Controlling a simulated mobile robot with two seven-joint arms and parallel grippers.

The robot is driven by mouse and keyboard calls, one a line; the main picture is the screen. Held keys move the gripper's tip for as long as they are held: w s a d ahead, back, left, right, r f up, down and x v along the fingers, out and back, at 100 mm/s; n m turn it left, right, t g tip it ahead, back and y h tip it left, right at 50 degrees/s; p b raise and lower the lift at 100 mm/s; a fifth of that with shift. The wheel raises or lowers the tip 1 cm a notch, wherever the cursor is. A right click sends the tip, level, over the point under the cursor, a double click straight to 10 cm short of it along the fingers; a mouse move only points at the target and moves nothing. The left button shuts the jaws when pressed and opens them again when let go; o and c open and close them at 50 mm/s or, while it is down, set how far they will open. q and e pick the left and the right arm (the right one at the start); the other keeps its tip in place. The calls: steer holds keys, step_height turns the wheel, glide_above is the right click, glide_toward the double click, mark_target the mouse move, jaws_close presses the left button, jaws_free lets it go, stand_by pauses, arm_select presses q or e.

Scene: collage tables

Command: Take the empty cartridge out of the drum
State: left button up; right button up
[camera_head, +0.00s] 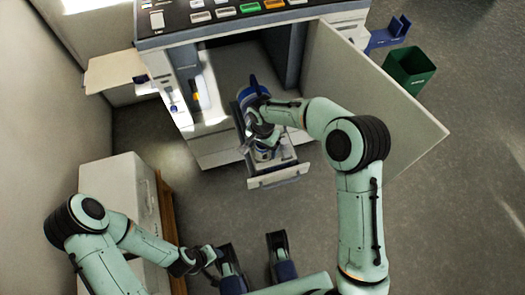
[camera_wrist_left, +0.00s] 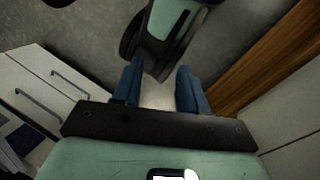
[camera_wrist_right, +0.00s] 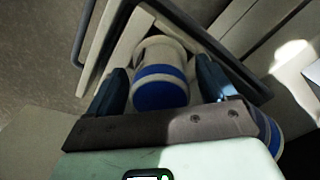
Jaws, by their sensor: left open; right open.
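A white cylinder with blue bands and a blue end, seemingly the cartridge (camera_wrist_right: 162,58), lies between the fingers of my right gripper (camera_wrist_right: 164,88) in the right wrist view. The fingers are open on either side of it; I cannot tell whether they touch it. In the head view my right gripper (camera_head: 256,126) is over the pulled-out drawer (camera_head: 278,178), and my arm hides part of the cylinders. A second blue-and-white cylinder (camera_wrist_right: 270,135) shows at lower right in the right wrist view. My left gripper (camera_head: 208,258) is open and empty, low at the left.
The big machine (camera_head: 290,28) stands open behind the drawer. Its open door (camera_head: 370,90) juts out right of my right arm. A green bin (camera_head: 409,68) stands beyond the door. A white cabinet (camera_head: 120,190) is at left. The floor in front is partly clear.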

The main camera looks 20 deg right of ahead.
steer(key=c, duration=1.2)
steer(key=shift+r, duration=0.1)
